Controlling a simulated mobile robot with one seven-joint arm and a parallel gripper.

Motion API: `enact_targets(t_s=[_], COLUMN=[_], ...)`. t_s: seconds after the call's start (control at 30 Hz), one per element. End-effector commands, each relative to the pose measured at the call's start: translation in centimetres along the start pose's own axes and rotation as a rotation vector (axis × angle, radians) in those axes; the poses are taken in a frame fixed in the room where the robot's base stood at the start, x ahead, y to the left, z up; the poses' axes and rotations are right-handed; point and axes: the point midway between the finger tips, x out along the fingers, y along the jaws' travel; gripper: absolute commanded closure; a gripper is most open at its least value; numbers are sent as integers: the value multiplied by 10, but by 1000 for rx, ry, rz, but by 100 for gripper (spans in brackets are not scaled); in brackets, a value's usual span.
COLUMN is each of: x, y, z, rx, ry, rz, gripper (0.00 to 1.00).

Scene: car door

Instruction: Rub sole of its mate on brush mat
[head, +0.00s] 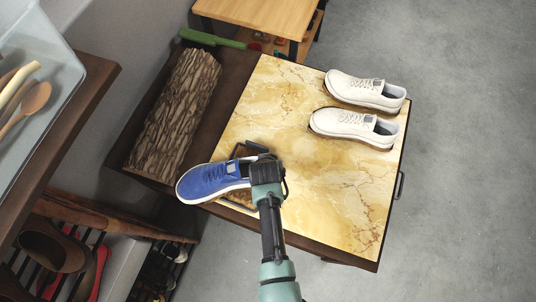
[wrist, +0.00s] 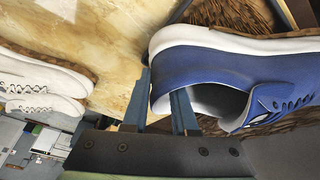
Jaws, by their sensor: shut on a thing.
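A blue shoe (head: 212,180) with a white sole edge is at the left edge of the marble top; it also shows large in the wrist view (wrist: 240,75). My gripper (head: 256,170) is shut on the shoe's heel end, one finger inside the opening and one outside. The brush mat (head: 240,201), brown bristles in a dark frame, lies under the shoe and is partly hidden. Its bristles also show behind the shoe in the wrist view (wrist: 235,14). The shoe's underside looks brown. I cannot tell whether the sole touches the bristles.
Two white shoes (head: 365,91) (head: 352,128) stand at the back right of the marble top (head: 335,190). A bark-covered log (head: 175,110) lies on the left, with a green-handled thing (head: 210,39) behind it. A shoe rack (head: 80,240) is at lower left. The front right marble is clear.

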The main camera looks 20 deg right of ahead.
Motion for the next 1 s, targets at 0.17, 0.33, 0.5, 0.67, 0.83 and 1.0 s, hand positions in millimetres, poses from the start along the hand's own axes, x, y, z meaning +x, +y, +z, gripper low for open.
enact_targets(t_s=[0.17, 0.33, 0.5, 0.67, 0.83, 1.0], x=[2, 3, 4, 5, 5, 2], y=[18, 24, 36, 49, 53, 39], z=[0, 1, 1, 2, 2, 2], rx=[5, 3, 6, 4, 2, -1], ry=[0, -1, -2, -2, -2, -3], rz=[1, 1, 2, 1, 1, -1], gripper=[100, 100, 100, 100, 100, 100])
